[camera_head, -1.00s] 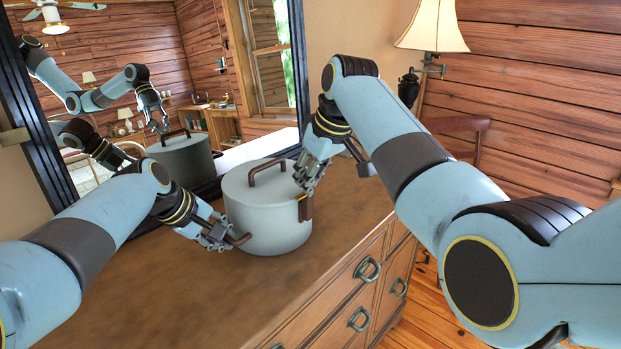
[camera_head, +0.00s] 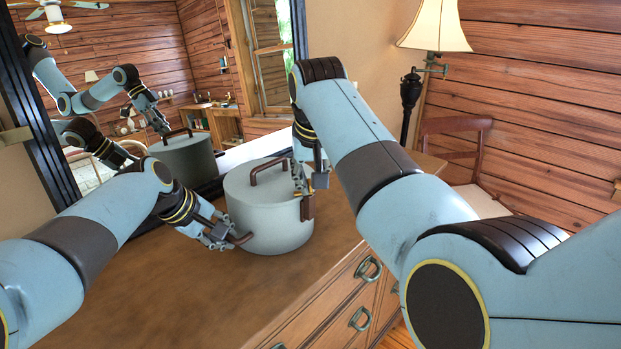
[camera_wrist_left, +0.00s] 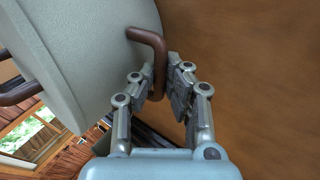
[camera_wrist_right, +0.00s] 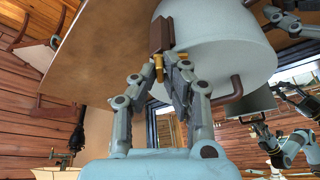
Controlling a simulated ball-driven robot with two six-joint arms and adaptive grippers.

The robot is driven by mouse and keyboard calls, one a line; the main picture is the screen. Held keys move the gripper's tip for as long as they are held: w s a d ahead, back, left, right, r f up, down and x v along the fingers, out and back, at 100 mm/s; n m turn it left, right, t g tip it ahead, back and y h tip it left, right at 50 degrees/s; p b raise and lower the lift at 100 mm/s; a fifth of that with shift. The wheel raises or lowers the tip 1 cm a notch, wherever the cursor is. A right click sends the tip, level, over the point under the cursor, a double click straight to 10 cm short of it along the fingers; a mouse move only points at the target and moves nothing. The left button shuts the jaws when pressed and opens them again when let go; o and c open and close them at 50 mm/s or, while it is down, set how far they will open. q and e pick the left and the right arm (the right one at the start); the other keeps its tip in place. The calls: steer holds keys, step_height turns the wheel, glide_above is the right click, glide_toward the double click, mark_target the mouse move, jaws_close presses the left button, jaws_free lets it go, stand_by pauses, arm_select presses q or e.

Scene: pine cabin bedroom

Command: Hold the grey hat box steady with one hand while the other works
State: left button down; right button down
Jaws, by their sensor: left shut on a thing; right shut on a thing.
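The grey hat box (camera_head: 268,225) is round, with a brown handle on its lid, and stands upright on the wooden dresser top. A brown side handle (camera_wrist_left: 158,60) sticks out on its left. My left gripper (camera_head: 230,238) is shut on this handle; the left wrist view shows the fingers (camera_wrist_left: 162,85) either side of it. A brown latch (camera_head: 307,208) with brass parts sits on the right of the box. My right gripper (camera_head: 302,188) is shut on it; the right wrist view shows the fingertips (camera_wrist_right: 168,68) at the latch's brass end. The lid looks closed.
A dark-framed mirror (camera_head: 60,175) stands behind the box and reflects it and my arms. The dresser top (camera_head: 190,295) is clear in front and to the left. A lamp (camera_head: 432,28) and a wooden chair (camera_head: 470,126) are at the right.

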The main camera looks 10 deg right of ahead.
stand_by(0.5)
steer(key=c, duration=1.4)
jaws_free()
steer(key=shift+c, duration=0.2)
step_height(320, 180, up, 10)
steer(key=shift+o, duration=0.4)
